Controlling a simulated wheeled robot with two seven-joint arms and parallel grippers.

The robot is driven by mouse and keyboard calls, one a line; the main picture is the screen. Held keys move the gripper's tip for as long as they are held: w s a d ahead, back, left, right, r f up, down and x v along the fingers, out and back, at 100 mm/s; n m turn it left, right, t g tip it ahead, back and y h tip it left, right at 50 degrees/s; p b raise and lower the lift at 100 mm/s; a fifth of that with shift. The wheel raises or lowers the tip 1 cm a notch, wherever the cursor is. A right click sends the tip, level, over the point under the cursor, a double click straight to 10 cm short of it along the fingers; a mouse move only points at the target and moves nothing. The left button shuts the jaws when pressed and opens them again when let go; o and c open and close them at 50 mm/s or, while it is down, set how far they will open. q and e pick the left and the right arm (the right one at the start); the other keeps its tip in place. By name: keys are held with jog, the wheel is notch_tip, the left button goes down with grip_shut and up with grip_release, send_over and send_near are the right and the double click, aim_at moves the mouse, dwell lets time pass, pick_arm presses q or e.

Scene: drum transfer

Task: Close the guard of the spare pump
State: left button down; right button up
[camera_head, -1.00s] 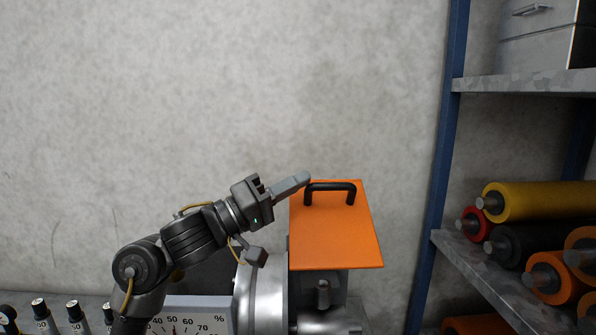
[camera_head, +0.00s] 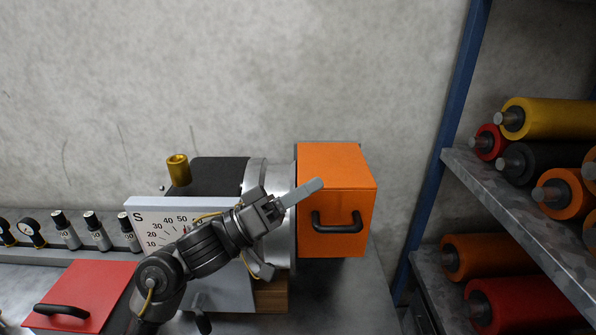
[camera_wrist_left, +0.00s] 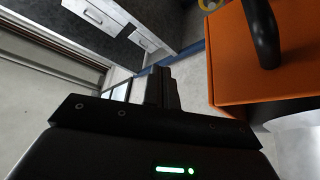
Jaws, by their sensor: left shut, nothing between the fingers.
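The spare pump has an orange guard (camera_head: 335,167) with a black bar handle (camera_head: 338,222) on its front face. The guard is down over the end of the silver pump body (camera_head: 279,210), forming a box with its front upright. My left gripper (camera_head: 303,193) is shut and empty, in front of the guard at its left upper part, left of and above the handle; I cannot tell whether it touches. In the left wrist view the orange guard (camera_wrist_left: 265,70) and its black handle (camera_wrist_left: 262,32) are at the right, beside the gripper fingers (camera_wrist_left: 162,88). My right gripper is not in view.
A gauge panel (camera_head: 150,215) with a percent scale stands left of the pump, with a brass cylinder (camera_head: 178,169) behind. A red panel with a handle (camera_head: 95,285) lies at lower left. A blue-post shelf (camera_head: 485,185) with rolls stands right.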

pick_arm(q)
jog(key=shift+f, duration=0.45)
